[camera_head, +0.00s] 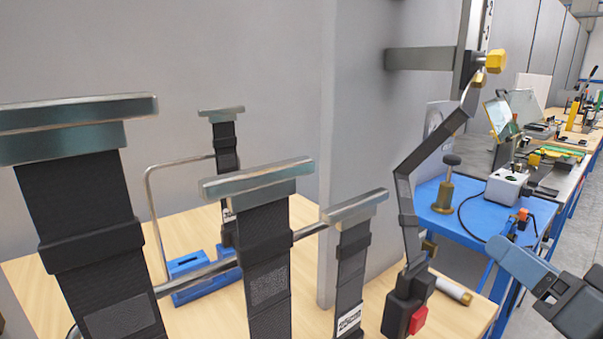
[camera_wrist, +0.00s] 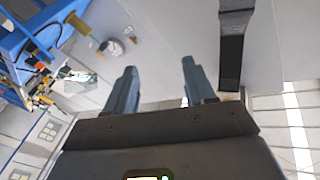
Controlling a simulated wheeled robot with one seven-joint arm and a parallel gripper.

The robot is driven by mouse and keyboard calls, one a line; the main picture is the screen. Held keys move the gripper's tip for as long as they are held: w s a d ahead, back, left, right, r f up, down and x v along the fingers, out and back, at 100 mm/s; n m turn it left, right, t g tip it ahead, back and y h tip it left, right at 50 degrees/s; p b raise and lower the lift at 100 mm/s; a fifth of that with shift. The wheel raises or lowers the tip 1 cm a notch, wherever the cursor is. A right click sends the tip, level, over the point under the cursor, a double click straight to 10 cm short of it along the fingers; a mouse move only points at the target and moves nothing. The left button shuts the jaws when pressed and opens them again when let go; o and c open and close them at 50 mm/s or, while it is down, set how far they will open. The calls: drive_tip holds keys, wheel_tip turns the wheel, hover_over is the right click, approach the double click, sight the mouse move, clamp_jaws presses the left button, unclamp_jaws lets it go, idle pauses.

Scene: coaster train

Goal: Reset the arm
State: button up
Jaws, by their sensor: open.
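My gripper (camera_wrist: 159,66) shows in the wrist view with its two blue-grey fingers spread apart and nothing between them. In the head view, part of my arm's end (camera_head: 545,285) enters at the lower right edge, beside the blue-topped bench; its fingers cannot be told apart there. It is apart from the black straps and the upright rod assembly to its left. A dark strap-like piece (camera_wrist: 232,45) lies beyond the right finger in the wrist view, not touching it.
Several black straps with metal crossbars (camera_head: 258,180) stand over a wooden table (camera_head: 465,318). A dark jointed rod (camera_head: 425,150) rises to a yellow-knobbed bracket (camera_head: 496,61) by the grey partition (camera_head: 355,150). A blue bench (camera_head: 428,200) holds a white device (camera_head: 507,186).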

drive_tip(key=s+a+f+m+g+h, duration=0.25)
drive_tip(key=s+f+h, duration=0.25)
drive_tip(key=s+f, duration=1.05)
drive_tip(key=s+a+n, duration=0.1)
drive_tip(key=s+n, duration=0.1)
drive_tip(key=s, duration=0.7)
drive_tip(key=s+a+f+n, duration=0.1)
drive_tip(key=s+a+n, duration=0.1)
drive_tip(key=s, duration=0.8)
drive_tip(key=shift+f+n+g+y, duration=0.25)
drive_tip(key=shift+n+g+y, duration=0.2)
drive_tip(key=shift+n, duration=0.3)
